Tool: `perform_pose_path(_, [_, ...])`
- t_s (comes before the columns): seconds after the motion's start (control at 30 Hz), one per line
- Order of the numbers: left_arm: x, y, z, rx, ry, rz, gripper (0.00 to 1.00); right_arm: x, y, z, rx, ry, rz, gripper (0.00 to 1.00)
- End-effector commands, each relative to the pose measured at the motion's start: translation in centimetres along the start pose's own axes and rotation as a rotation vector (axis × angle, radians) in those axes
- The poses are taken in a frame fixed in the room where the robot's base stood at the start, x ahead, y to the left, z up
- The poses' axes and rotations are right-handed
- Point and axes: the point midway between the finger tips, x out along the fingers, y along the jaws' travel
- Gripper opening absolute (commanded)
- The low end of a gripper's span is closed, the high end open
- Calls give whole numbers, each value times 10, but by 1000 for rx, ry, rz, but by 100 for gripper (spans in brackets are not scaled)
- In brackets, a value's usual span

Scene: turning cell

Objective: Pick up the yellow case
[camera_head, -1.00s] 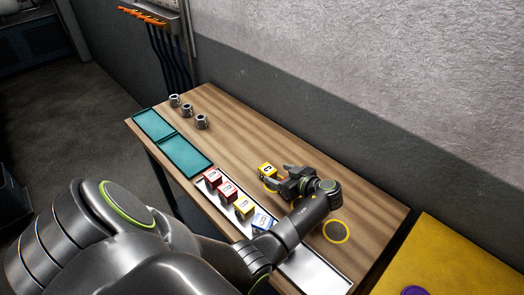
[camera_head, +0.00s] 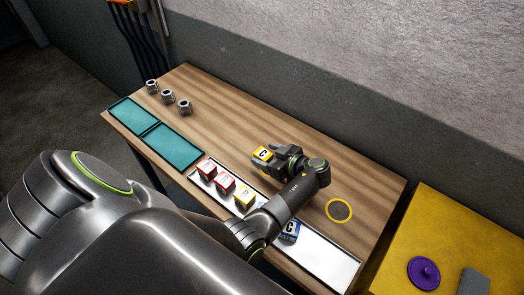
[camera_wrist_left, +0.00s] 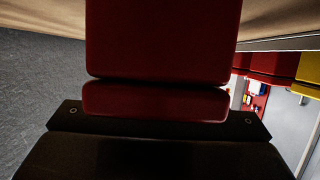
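A yellow case (camera_head: 263,153) with a C on a white label is on the wooden table, at the fingertips of my left gripper (camera_head: 272,159). The fingers reach to both sides of it; whether they press on it I cannot tell. Another yellow case (camera_head: 244,199) stands in the metal tray (camera_head: 327,257), apart from the gripper. In the left wrist view a large dark red surface (camera_wrist_left: 163,40) fills the middle, and I cannot tell which thing it belongs to. My right gripper is not in view.
Two red cases (camera_head: 206,168) and a blue case (camera_head: 290,231) stand in the tray. Teal trays (camera_head: 172,147) and several metal parts (camera_head: 185,107) are at the far left end. A yellow ring (camera_head: 339,210) marks bare table to the right. A wall runs behind.

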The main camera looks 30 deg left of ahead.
Motion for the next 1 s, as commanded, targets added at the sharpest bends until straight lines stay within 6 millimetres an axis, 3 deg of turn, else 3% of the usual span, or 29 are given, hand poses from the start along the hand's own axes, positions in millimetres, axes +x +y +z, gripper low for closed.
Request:
perform_pose_path(0.03, [0,0,0,0,0,0,59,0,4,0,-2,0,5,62])
perform_pose_path(0.17, [0,0,0,1,0,0,42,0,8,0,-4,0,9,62])
perform_pose_path(0.4, [1,0,0,0,1,0,13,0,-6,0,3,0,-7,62])
perform_pose_path(0.77, [-1,0,-4,0,1,0,13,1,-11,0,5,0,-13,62])
perform_pose_path(1.0, [-9,0,-23,-4,0,0,13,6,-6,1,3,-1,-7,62])
